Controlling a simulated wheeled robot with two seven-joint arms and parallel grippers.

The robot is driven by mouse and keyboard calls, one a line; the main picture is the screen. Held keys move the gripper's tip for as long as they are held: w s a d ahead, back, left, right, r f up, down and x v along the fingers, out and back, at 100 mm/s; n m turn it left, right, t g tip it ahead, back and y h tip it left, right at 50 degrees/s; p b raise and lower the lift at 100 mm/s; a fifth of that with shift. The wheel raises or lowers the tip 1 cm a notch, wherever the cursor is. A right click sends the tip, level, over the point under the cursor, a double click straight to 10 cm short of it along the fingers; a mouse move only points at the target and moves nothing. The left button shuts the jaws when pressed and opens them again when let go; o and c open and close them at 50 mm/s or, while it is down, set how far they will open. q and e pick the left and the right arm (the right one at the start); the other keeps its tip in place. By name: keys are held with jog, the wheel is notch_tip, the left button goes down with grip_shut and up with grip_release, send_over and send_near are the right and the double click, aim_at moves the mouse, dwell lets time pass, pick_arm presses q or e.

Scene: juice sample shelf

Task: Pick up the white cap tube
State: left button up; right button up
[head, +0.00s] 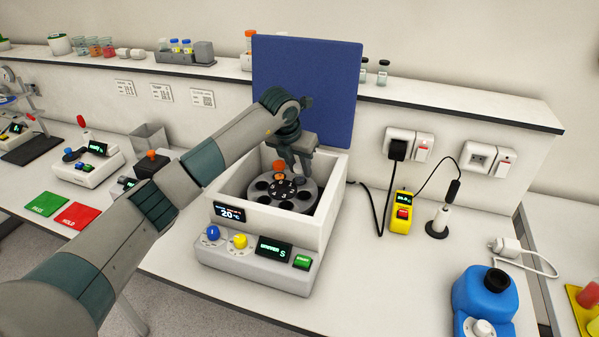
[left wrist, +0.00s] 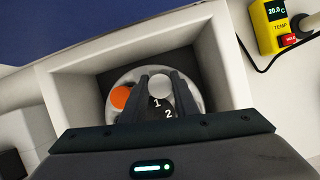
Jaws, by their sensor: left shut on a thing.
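The white cap tube (left wrist: 160,85) sits in the round black-and-grey rotor (head: 284,190) of the white centrifuge-like machine (head: 272,238). In the left wrist view its white cap shows between the two dark fingers of my left gripper (left wrist: 160,84). In the head view my left gripper (head: 291,165) reaches down into the open machine and hides the white cap. The gripper is shut on the white cap tube. An orange cap tube (left wrist: 120,97) stands beside it, left of the fingers, and also shows in the head view (head: 279,166). My right gripper is not in view.
The raised blue lid (head: 306,85) stands behind the machine, and its walls surround the gripper closely. A yellow temperature meter (head: 401,212) with cables and a blue device (head: 487,297) stand to the right. Green and red mats (head: 47,204) lie at left.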

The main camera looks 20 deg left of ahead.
pick_arm(q)
notch_tip(320, 180, up, 8)
jog(key=b, duration=0.3)
jog(key=shift+r+b, duration=0.35)
jog(key=shift+r, duration=0.4)
jog(key=shift+s+a, duration=0.1)
